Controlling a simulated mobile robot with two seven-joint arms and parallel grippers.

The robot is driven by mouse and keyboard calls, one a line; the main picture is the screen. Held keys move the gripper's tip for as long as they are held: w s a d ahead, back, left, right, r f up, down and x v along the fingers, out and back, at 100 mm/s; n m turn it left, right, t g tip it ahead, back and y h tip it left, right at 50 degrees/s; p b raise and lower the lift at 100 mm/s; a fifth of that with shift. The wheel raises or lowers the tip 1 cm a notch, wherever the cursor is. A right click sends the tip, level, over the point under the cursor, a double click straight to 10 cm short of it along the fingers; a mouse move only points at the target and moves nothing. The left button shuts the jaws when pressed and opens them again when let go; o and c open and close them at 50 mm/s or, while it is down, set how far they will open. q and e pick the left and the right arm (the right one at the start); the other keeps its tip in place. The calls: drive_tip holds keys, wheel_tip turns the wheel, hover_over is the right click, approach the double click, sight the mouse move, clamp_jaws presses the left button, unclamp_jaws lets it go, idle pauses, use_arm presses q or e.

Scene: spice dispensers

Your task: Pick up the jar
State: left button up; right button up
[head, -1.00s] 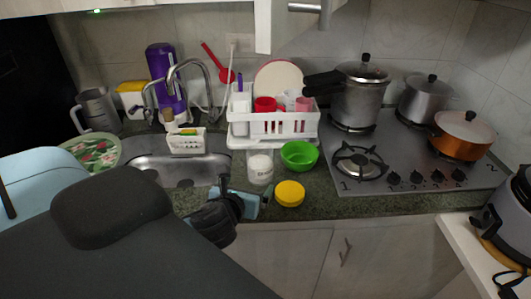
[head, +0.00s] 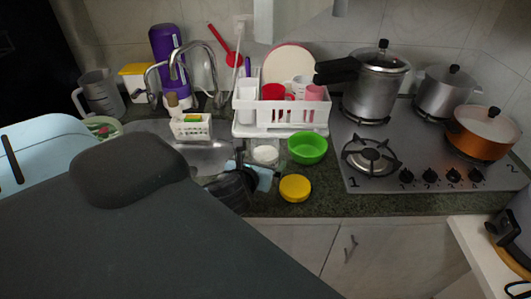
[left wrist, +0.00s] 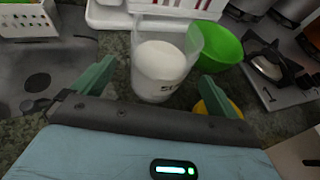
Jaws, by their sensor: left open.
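The jar (head: 265,155) is a clear, straight-sided container with white contents and dark lettering, standing upright on the counter. In the head view its lower part is hidden behind my left gripper (head: 256,168). In the left wrist view the jar (left wrist: 165,68) stands just ahead. My left gripper (left wrist: 158,74) is open, with one green finger on each side of the jar's near part. I see a gap on the left; I cannot tell whether the right finger touches it. My right gripper is not in view.
A green bowl (head: 308,148) stands close right of the jar, with a yellow lid (head: 295,188) in front of it. The white dish rack (head: 281,131) is behind. The sink (head: 207,158) lies left, the stove (head: 418,157) right.

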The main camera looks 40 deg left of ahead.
use_arm(q)
drive_tip(key=shift+x, duration=2.55)
drive_tip(key=shift+r, duration=0.15)
drive_tip(key=c, duration=1.5)
drive_tip(key=shift+r, duration=0.1)
drive_tip(key=shift+c, duration=0.2)
drive_tip(key=shift+w+a, duration=0.1)
